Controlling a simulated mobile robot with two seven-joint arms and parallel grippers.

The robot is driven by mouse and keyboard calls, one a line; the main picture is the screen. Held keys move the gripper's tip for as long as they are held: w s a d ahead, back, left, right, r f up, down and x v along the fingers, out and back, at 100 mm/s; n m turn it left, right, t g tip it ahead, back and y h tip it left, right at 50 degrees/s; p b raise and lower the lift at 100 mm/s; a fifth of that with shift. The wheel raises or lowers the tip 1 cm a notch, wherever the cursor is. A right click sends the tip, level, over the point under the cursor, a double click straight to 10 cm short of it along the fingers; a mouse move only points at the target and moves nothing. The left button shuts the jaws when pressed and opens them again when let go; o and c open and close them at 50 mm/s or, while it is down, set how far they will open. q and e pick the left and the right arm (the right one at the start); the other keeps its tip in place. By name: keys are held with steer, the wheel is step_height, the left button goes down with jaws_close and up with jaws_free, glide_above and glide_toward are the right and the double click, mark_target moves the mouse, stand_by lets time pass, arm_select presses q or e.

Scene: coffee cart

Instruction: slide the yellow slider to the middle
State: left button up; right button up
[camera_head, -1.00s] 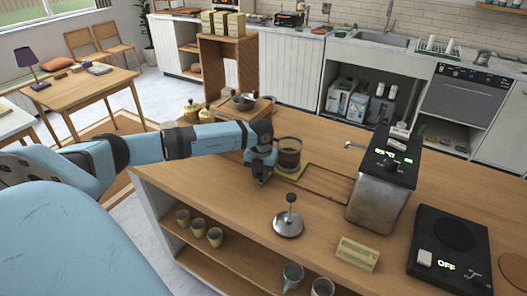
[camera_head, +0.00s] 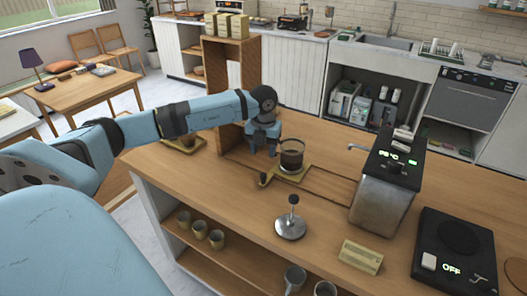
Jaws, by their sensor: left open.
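The yellow slider (camera_head: 287,175) is a flat plate on the wooden counter, with a dark-ended knob (camera_head: 263,179) on its near left side. A glass vessel with dark contents (camera_head: 291,156) stands on it. The slider sits on a thin groove (camera_head: 335,190) that runs from the left of it to near the metal machine on the right. My left gripper (camera_head: 262,151) is open and points down, behind and above the knob and to the left of the glass. It appears apart from the slider and holds nothing visible. My right gripper is out of view.
A metal machine with a black top (camera_head: 380,190) stands to the right. A tamper (camera_head: 291,222), a small yellow sign (camera_head: 361,256) and a black scale-like device (camera_head: 455,250) are near the front edge. My left arm hides part of the counter's left side.

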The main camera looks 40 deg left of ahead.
arm_select(q)
steer(key=shift+r, duration=1.65)
